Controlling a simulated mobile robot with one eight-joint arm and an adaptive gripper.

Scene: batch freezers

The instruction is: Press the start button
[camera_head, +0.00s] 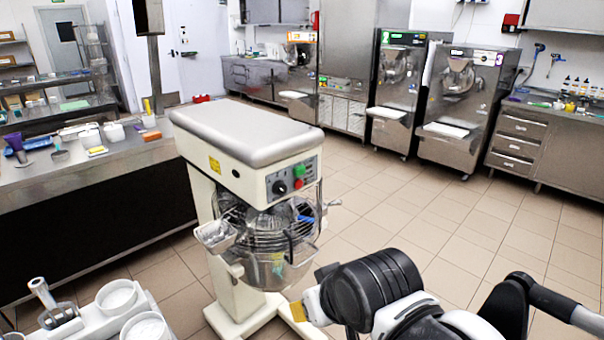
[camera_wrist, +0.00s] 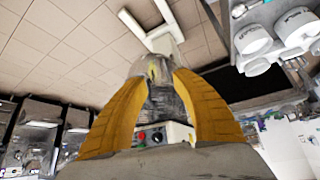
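A cream planetary mixer (camera_head: 235,165) with a grey rounded top stands on the floor. Its control panel (camera_head: 290,180) has a green button (camera_head: 298,169), a red button (camera_head: 299,183) below it and a black knob (camera_head: 280,188). No label on the buttons is readable. In the wrist view the mixer appears upside down between my fingers, with the red button (camera_wrist: 141,136) and dark knob (camera_wrist: 157,137) visible. My gripper (camera_wrist: 160,78) has two orange fingers spread apart, with nothing held. In the head view only an orange part (camera_head: 298,311) shows, low in front of the mixer and apart from the panel.
A wire guard and bowl (camera_head: 275,240) sit under the mixer head. A long counter (camera_head: 70,175) with tools and tubs stands left. Freezer machines (camera_head: 460,95) line the back, with a drawer counter (camera_head: 540,140) at right. The tiled floor (camera_head: 440,210) right of the mixer is clear.

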